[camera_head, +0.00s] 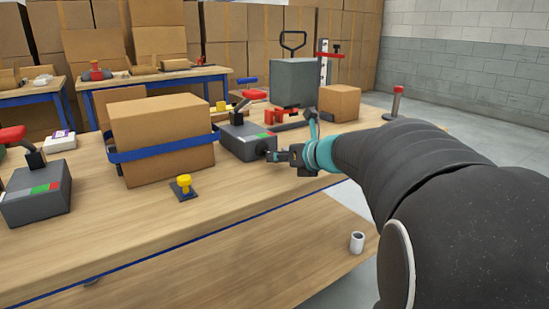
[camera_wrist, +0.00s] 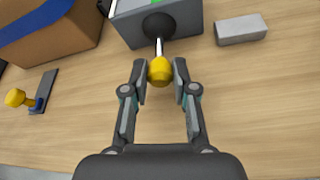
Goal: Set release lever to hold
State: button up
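The release lever, with a yellow knob (camera_wrist: 160,72) on a short pale shaft, comes out of a dark ball joint on a grey box. The box (camera_wrist: 185,22) is at the top of the wrist view. In the head view the box (camera_head: 250,142) stands on the bench, right of a strapped carton. My gripper (camera_wrist: 160,78) has its two fingertips on either side of the knob. The fingers are parted, and I cannot tell whether they press on it. In the head view my gripper (camera_head: 284,156) is at the box's right side; the knob is hidden there.
The strapped carton (camera_head: 160,125) and a yellow-knobbed stand (camera_head: 184,187) are left of the box. A light grey block (camera_wrist: 241,29) lies to its right in the wrist view. A grey weight (camera_head: 294,82) and a small carton (camera_head: 340,103) stand behind. The bench front is clear.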

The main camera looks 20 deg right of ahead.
jog(key=o, duration=0.4)
jog(key=shift+d, duration=0.15)
jog(key=v, duration=1.2)
jog(key=shift+a+f, duration=0.1)
jog(key=shift+a, duration=0.1)
